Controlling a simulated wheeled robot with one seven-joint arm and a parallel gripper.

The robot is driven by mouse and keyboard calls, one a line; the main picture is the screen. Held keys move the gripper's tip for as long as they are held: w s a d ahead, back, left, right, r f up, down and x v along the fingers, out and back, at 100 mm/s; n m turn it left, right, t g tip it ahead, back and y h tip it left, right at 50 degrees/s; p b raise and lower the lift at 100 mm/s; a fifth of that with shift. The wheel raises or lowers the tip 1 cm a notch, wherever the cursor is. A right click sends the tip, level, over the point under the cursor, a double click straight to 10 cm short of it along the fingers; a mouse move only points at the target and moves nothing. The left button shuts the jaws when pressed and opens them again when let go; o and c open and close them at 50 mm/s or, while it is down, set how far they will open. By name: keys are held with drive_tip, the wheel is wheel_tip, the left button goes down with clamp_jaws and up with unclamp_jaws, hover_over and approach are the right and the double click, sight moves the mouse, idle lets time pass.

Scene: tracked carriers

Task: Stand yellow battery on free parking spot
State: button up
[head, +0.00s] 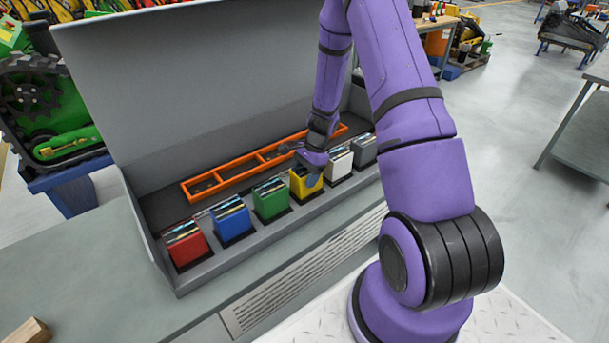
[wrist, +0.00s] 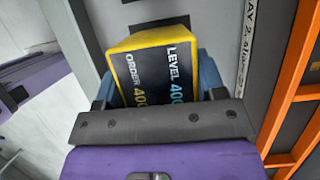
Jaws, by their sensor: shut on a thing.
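The yellow battery (head: 306,187) is in the row of batteries in the grey case, between the green and white ones. In the wrist view the yellow battery (wrist: 124,45) fills the space between my fingers, and its black face reads "LEVEL 400" and "ORDER 400". My gripper (head: 312,172) is shut on it from above, with a blue-grey finger on each side. A dark square spot shows just past the battery in the wrist view. I cannot tell whether the battery's base touches its spot. The orange divided frame (head: 187,190) lies behind the row, and its compartments look empty.
Red (head: 187,249), blue (head: 232,222), green (head: 271,201), white (head: 338,164) and grey (head: 364,150) batteries stand close by in the same row. The case's tall grey back panel (head: 190,90) rises behind. A wooden block (head: 28,331) lies on the bench at front left.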

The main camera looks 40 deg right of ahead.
drive_tip(key=shift+f, duration=0.1)
drive_tip(key=o, duration=1.5)
drive_tip(key=v, duration=1.2)
drive_tip(key=s+a+r+n+t+h, duration=0.1)
drive_tip(key=s+a+r+n, duration=0.25)
drive_tip(key=r, duration=0.35)
drive_tip(key=s+a+r+n, duration=0.2)
drive_tip(key=a+r, duration=0.2)
drive_tip(key=r, duration=0.4)
drive_tip(key=s+a+r+n+t+h, duration=0.1)
drive_tip(key=s+a+r+n, duration=0.2)
drive_tip(key=r, duration=0.4)
drive_tip(key=s+a+r+n+t, duration=0.1)
drive_tip(key=s+a+r+n, duration=0.1)
drive_tip(key=s, duration=0.4)
drive_tip(key=s+a+r+n+t+h, duration=0.1)
drive_tip(key=s+a+r+n, duration=0.1)
drive_tip(key=s+r+n, duration=0.2)
drive_tip(key=s+a+r+n+t+h, duration=0.1)
drive_tip(key=s+a+r+n, duration=0.1)
drive_tip(key=s, duration=0.6)
drive_tip(key=shift+s+a+r+n, duration=0.1)
drive_tip(key=shift+r+n, duration=0.2)
drive_tip(key=shift+r, duration=0.1)
drive_tip(key=shift+s+a+r+n, duration=0.1)
drive_tip(key=shift+r+n, duration=0.15)
drive_tip(key=shift+r, duration=0.2)
